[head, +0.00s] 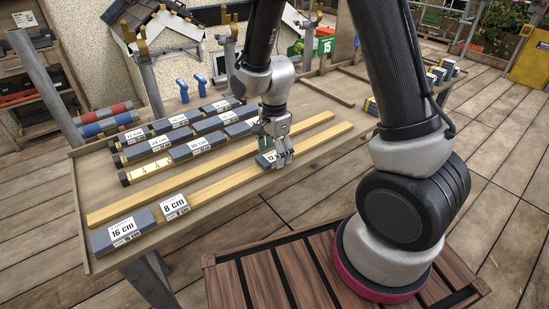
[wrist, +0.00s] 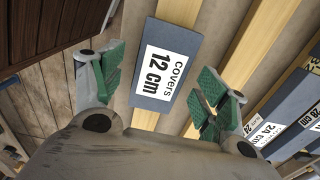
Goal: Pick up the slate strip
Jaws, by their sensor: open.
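A slate strip (wrist: 163,62) is a dark blue-grey flat piece with a white label reading "covers 12 cm". In the wrist view it lies between the two green-padded fingers of my gripper (wrist: 158,88), which are apart. In the head view my gripper (head: 279,158) points down over this strip on the table, and its fingers hide part of the strip.
At the near left of the wooden table (head: 88,245) lie a 16 cm strip (head: 122,229) and an 8 cm strip (head: 175,206). Several longer labelled strips (head: 193,147) lie in rows behind the battens. Two blue-handled tools (head: 183,90) stand at the back.

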